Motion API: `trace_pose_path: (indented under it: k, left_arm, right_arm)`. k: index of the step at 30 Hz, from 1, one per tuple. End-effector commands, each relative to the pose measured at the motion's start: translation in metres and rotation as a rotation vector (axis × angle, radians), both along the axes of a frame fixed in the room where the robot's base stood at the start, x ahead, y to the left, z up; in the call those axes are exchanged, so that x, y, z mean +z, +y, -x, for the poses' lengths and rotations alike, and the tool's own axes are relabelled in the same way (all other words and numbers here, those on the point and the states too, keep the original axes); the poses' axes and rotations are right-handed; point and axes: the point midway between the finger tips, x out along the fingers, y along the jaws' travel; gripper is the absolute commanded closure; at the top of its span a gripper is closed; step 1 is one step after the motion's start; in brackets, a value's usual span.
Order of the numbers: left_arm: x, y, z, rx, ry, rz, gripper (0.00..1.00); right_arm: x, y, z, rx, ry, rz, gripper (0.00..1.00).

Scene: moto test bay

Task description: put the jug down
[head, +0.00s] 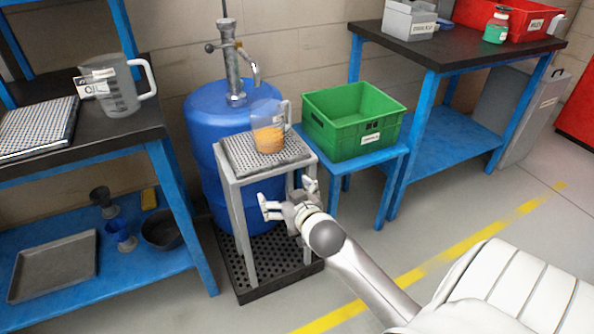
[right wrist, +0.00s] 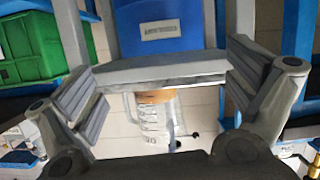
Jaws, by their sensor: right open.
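A clear jug (head: 268,128) with orange liquid low in it stands upright on the perforated top of a small grey stand (head: 227,182), in front of the blue drum. Its handle is on the right in the head view. In the right wrist view, which looks upside down, the jug (right wrist: 153,120) shows beyond the stand's edge. My right gripper (head: 287,196) is open and empty, in front of the stand and below its top, apart from the jug. In the right wrist view its fingers (right wrist: 165,80) are wide apart. My left gripper is not in view.
A blue drum (head: 210,130) with a pump and tap (head: 236,70) stands behind the stand. A green crate (head: 343,142) sits on a low blue table at its right. A larger grey jug (head: 120,95) is on the left bench. The floor at front right is clear.

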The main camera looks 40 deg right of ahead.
Motion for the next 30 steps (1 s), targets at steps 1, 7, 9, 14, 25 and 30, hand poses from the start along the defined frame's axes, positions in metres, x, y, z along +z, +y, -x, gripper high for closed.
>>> trace_pose_path:
  k: [1, 7, 9, 14, 25, 30]
  left_arm:
    - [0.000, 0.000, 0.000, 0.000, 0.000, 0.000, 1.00]
    - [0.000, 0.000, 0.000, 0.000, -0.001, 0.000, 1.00]
    - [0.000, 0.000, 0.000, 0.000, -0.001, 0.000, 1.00]
    - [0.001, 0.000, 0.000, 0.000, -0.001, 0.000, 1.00]
    - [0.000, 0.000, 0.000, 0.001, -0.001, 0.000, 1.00]
    - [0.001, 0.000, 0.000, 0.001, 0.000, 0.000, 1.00]
  right_arm:
    - [-0.043, 0.020, 0.026, 0.015, 0.136, -0.013, 0.00]
    - [-0.160, 0.098, 0.145, 0.144, 0.629, -0.037, 0.00]
    - [-0.182, 0.122, 0.184, 0.200, 0.759, -0.047, 0.00]
    - [-0.204, 0.155, 0.242, 0.294, 0.940, -0.063, 0.00]
    - [-0.208, 0.162, 0.255, 0.318, 0.982, -0.066, 0.00]
    - [-0.208, 0.162, 0.255, 0.317, 0.981, -0.067, 0.00]
